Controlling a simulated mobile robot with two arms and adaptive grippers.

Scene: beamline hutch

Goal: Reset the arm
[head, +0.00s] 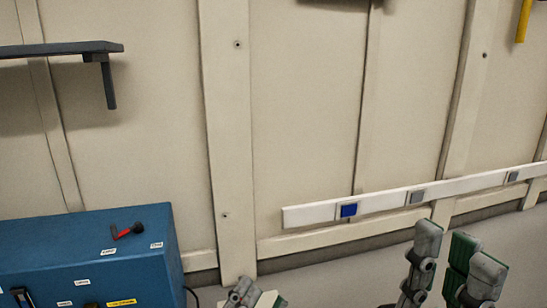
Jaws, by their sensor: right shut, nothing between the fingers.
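My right gripper (450,268) rises from the bottom edge at the lower right, grey and green, in front of the wall foot and floor. It is shut and holds nothing. My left gripper (246,297) shows only in small part at the bottom edge, left of the right one. Most of it is cut off, so I cannot tell whether it is open or shut. Neither gripper appears to touch anything in view.
A blue cabinet (100,262) with labels stands at the lower left, with a red and black item (127,231) on top. A dark shelf (60,49) juts out above it. A white trunking rail (385,200) with sockets runs along the panelled wall (305,110).

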